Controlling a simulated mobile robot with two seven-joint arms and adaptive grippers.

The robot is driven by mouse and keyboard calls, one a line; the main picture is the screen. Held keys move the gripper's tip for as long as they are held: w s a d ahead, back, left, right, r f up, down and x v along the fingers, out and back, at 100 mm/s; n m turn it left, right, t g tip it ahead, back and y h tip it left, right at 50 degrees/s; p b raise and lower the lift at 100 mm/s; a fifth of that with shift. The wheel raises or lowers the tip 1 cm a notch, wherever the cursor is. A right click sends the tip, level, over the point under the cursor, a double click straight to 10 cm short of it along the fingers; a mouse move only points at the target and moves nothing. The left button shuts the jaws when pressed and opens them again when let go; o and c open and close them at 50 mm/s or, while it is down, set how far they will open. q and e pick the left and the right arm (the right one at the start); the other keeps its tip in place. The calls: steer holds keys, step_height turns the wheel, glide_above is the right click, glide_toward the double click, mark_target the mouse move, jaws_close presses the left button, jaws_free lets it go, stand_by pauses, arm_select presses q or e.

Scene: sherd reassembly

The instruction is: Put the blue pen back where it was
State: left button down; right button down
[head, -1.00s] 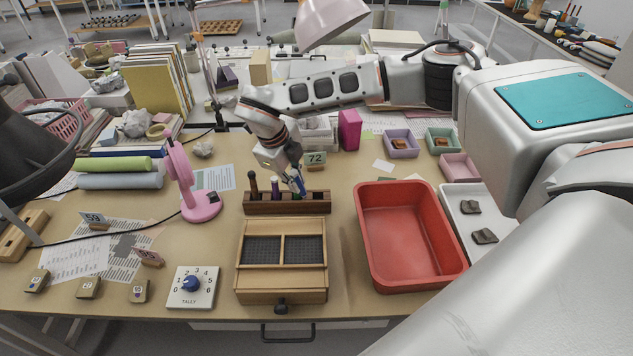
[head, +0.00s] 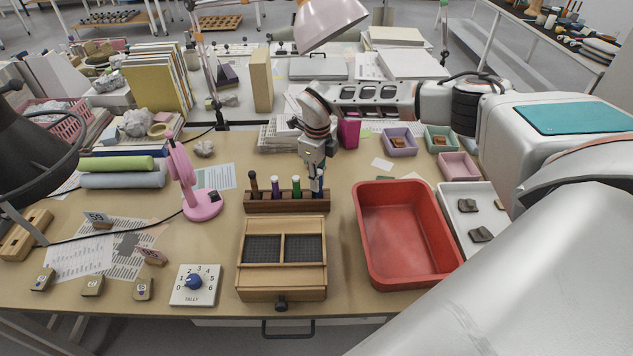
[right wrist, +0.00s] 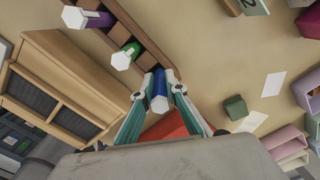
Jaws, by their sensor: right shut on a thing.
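The blue pen (head: 317,188) stands roughly upright at the right end of the wooden pen rack (head: 287,204). My right gripper (head: 316,174) is shut on its upper part from above. In the right wrist view the blue pen (right wrist: 160,92) is between the two fingers, its far end at the rack's end slot. I cannot tell how deep it sits. A green pen (head: 296,187), a purple pen (head: 275,187) and a dark brown-handled tool (head: 254,186) stand in the other slots to the left. My left gripper is not in view.
A wooden box with two dark mesh panels (head: 282,285) lies in front of the rack. A magenta holder (head: 349,131) stands behind my right gripper.

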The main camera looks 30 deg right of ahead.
steer(key=shift+a+f, duration=0.3)
steer(key=shift+f, duration=0.3)
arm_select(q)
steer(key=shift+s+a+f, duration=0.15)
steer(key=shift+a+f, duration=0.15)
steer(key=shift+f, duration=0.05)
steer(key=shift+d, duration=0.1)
arm_select(e)
steer(key=shift+f, duration=0.35)
steer(key=c, duration=2)
jaws_free()
steer(key=shift+f, duration=0.1)
steer(key=shift+c, duration=0.2)
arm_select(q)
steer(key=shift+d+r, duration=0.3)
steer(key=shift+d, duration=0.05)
